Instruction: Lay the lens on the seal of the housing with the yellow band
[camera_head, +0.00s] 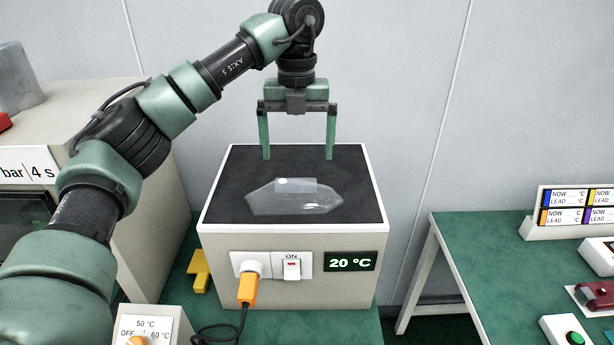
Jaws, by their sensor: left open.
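A clear lens (322,203) lies flat on the dark top of a heating plate (228,180) in the middle of the view. A small pale rectangle shows on its upper edge. My left gripper (298,155) is open and empty, its fingers pointing down above the back part of the plate, behind and above the lens. It does not touch the lens. A dark red part (592,297), perhaps a housing, lies at the right edge and is cut off. I cannot make out a yellow band on it. My right gripper is not in view.
The plate's display (350,262) reads 20 °C, and an orange plug (248,288) sits in its front. A label stand (566,228) is on the green table (460,235) at right. A dial box (165,325) is at front left.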

